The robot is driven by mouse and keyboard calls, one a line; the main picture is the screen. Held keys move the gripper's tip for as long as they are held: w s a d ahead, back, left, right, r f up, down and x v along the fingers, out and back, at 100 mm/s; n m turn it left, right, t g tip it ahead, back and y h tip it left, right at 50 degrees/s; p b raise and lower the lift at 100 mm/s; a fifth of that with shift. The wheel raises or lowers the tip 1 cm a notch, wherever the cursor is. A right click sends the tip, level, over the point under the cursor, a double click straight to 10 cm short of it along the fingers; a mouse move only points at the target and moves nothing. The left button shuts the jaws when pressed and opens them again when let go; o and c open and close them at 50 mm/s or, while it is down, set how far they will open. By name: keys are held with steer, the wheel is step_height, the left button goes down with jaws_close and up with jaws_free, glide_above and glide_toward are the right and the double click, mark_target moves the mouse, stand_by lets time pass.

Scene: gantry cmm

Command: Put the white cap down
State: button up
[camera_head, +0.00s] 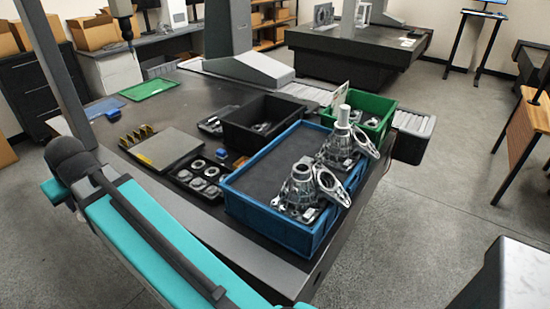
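I cannot make out a clear white cap. A pale upright cylinder (343,116) rises from the top of the rear metal housing (340,148) in the blue crate (270,228); I cannot tell whether it is a cap or part of the housing. A second metal housing (300,188) sits in front of it in the same crate, and both have flanges leaning toward the right. My gripper is not in view, so what it holds is hidden.
A black crate (248,137) and a green crate (385,106) with parts stand behind the blue crate. A grey plate (165,146) and a black tray of rings (192,183) lie to its left. A green mat (148,90) lies farther back. The dark table is bare near the mat.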

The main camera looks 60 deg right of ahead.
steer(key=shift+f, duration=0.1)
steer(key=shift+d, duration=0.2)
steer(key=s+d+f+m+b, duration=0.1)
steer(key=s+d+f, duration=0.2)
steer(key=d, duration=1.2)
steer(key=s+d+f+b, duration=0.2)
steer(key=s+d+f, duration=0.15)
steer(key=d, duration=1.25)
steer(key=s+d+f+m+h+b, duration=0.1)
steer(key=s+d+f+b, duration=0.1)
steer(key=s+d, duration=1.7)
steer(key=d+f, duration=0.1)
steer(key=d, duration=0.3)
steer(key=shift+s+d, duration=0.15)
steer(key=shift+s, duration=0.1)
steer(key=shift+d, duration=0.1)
